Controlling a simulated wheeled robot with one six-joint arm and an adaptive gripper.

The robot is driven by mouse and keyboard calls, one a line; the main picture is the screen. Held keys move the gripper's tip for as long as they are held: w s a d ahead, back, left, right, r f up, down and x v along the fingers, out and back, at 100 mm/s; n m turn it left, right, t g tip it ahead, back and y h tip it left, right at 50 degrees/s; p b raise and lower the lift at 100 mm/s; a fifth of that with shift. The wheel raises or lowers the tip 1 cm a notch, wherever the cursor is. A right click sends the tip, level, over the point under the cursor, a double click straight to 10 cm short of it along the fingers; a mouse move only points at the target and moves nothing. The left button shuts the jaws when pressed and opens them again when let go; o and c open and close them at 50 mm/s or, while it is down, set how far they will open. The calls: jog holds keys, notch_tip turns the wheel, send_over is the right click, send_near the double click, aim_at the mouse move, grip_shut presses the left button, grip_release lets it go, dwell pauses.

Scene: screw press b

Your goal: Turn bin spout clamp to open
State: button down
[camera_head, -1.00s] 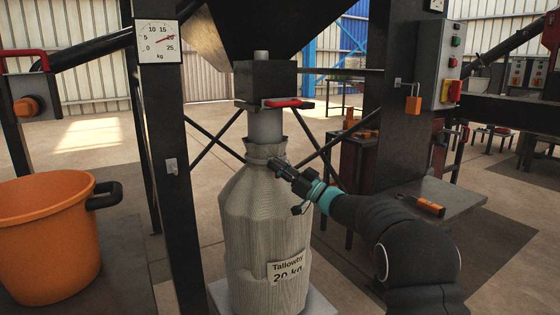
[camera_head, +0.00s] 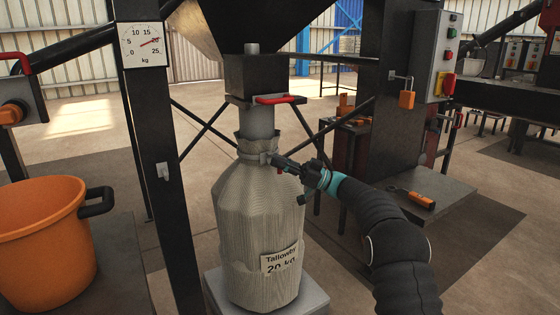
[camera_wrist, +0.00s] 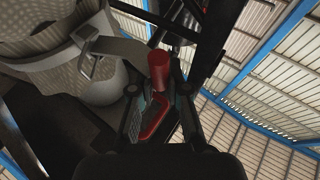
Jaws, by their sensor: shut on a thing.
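The bin spout (camera_head: 259,124) is a grey pipe under a dark box. A pale clamp band (camera_head: 254,157) circles the neck of a grey bag (camera_head: 250,225) below it. The band and its buckle (camera_wrist: 86,66) also show in the wrist view. My gripper (camera_head: 284,164) is at the right side of the neck, beside the band. In the wrist view, my gripper (camera_wrist: 158,82) is shut on a red-tipped clamp lever (camera_wrist: 157,66), whose red end stands up between the fingers.
A red handle (camera_head: 275,99) sticks out from the dark box just above the neck. A dark post (camera_head: 160,180) with a dial (camera_head: 143,45) stands left. An orange tub (camera_head: 45,240) is at far left. A bench with an orange-handled tool (camera_head: 420,200) is at right.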

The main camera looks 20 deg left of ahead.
jog(key=shift+a+f, duration=0.1)
jog(key=shift+f, duration=0.25)
jog(key=c, duration=1.1)
grip_release()
jog(key=shift+r, duration=0.1)
jog(key=shift+w+d, duration=0.1)
jog(key=shift+d, duration=0.2)
jog(key=v, duration=1.1)
jog(key=shift+d, duration=0.3)
